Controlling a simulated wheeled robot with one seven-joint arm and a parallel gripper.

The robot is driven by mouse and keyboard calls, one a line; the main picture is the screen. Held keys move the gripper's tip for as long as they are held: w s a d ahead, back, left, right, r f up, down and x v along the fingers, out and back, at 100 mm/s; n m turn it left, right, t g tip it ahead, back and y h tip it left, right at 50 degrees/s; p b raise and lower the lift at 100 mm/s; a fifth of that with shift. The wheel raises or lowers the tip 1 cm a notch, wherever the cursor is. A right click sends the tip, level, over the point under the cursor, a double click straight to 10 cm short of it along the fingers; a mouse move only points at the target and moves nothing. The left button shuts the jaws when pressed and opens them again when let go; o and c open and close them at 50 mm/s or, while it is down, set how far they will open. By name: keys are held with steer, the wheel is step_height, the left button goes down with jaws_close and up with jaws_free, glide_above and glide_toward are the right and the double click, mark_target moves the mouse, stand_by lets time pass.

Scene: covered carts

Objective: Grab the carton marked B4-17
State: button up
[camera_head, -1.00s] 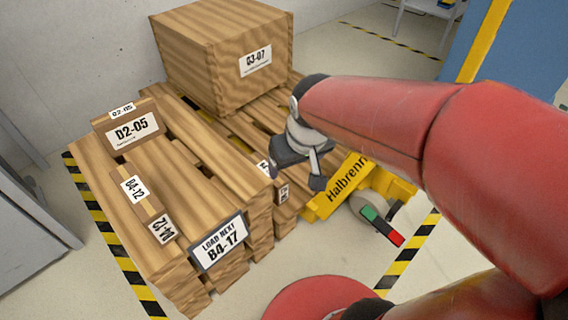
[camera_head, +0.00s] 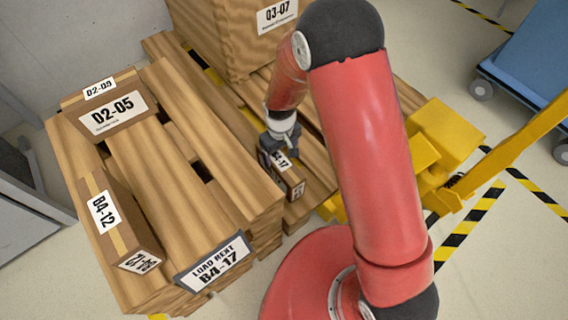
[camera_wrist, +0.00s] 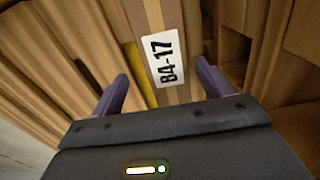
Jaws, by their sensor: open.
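The small brown carton marked B4-17 (camera_head: 292,182) sits on the lower wooden slats, right beside the taller pallet stack. Its white label also shows in the wrist view, on the top face of the carton (camera_wrist: 165,60). My gripper (camera_head: 277,153) is over the carton in the head view and hides part of it. In the wrist view my gripper (camera_wrist: 162,90) is open, with one dark finger to each side of the carton. I cannot tell whether either finger touches it.
On the pallet stack (camera_head: 190,190) stand cartons D2-05 (camera_head: 105,112) and B4-12 (camera_head: 118,225). A framed sign reading B4-17 (camera_head: 213,262) is on its front corner. A yellow pallet truck (camera_head: 445,135) is to the right.

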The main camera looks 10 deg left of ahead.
mark_target(280, 160)
steer(key=f, duration=0.4)
steer(key=s+f, duration=0.1)
steer(key=f, duration=0.1)
steer(key=shift+a+f, duration=0.1)
steer(key=shift+c, duration=0.2)
steer(key=c, duration=1.5)
steer(key=shift+c, duration=0.2)
